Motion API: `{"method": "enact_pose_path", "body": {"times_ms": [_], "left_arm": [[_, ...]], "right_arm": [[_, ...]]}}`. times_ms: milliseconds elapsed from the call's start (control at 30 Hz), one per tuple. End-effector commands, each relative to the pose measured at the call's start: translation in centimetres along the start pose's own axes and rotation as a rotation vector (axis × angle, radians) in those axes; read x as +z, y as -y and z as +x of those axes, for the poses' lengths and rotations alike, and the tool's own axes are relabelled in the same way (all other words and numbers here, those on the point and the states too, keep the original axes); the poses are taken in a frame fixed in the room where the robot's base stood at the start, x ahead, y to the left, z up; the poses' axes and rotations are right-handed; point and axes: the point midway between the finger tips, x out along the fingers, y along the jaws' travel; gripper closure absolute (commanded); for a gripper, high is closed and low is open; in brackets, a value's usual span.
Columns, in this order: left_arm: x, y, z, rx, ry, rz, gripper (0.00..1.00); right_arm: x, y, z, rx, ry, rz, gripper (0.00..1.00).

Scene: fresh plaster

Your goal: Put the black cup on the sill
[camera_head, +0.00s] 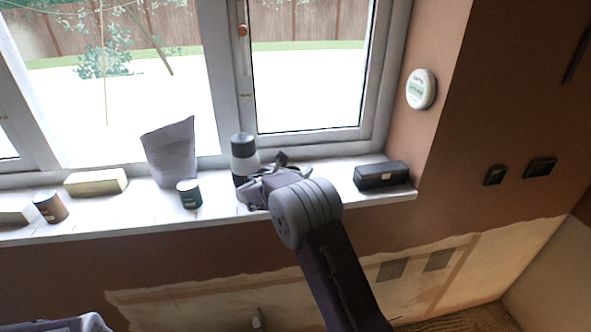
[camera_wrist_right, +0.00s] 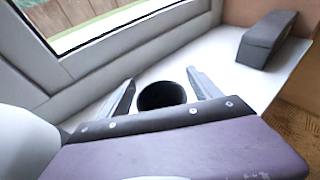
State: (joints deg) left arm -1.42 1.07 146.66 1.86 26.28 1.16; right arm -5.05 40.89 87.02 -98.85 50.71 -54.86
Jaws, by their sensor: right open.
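The black cup (camera_wrist_right: 162,95) is upright on the white sill (camera_wrist_right: 222,85), between the two fingers of my right gripper (camera_wrist_right: 160,82) in the right wrist view. The fingers are open, one on each side of it, with a visible gap on the right; its dark round mouth shows. In the head view my right gripper (camera_head: 272,172) reaches over the sill (camera_head: 130,212) near the window and hides most of the cup.
A grey and black bottle-like object (camera_head: 242,158) stands just left of my right gripper. A dark box (camera_head: 381,176) lies to its right. A dark tin (camera_head: 189,194), a grey paper bag (camera_head: 171,152), a pale block (camera_head: 96,182) and a brown tin (camera_head: 50,207) stand farther left.

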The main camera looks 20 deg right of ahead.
Motion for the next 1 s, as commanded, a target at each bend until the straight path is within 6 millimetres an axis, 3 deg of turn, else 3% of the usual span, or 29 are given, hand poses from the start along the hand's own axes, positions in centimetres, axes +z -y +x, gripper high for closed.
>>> {"method": "enact_pose_path", "body": {"times_ms": [300, 433, 600, 867, 967, 1000], "left_arm": [[0.2, 0.0, 2.0, 0.0, 0.001, 0.0, 1.0], [0.2, 0.0, 2.2, 0.0, 0.001, 0.0, 1.0], [0.3, 0.0, 2.3, 0.0, 0.001, 0.0, 1.0], [0.2, 0.0, 2.2, 0.0, 0.001, 0.0, 1.0], [0.2, 0.0, 2.2, 0.0, 0.001, 0.0, 1.0], [0.2, 0.0, 2.2, 0.0, 0.001, 0.0, 1.0]], "right_arm": [[-0.3, -0.2, -8.0, 0.006, 0.0, 0.0, 0.27], [-0.2, -0.1, -10.2, 0.004, 0.0, 0.001, 0.27], [-0.1, 0.0, -11.4, 0.002, -0.001, 0.0, 0.27], [-0.2, 0.1, -11.4, -0.001, -0.006, 0.004, 0.27], [-2.9, 2.5, -11.2, -0.049, -0.112, 0.108, 0.27], [-5.2, 4.4, -11.4, -0.097, -0.2, 0.205, 0.27]]}}
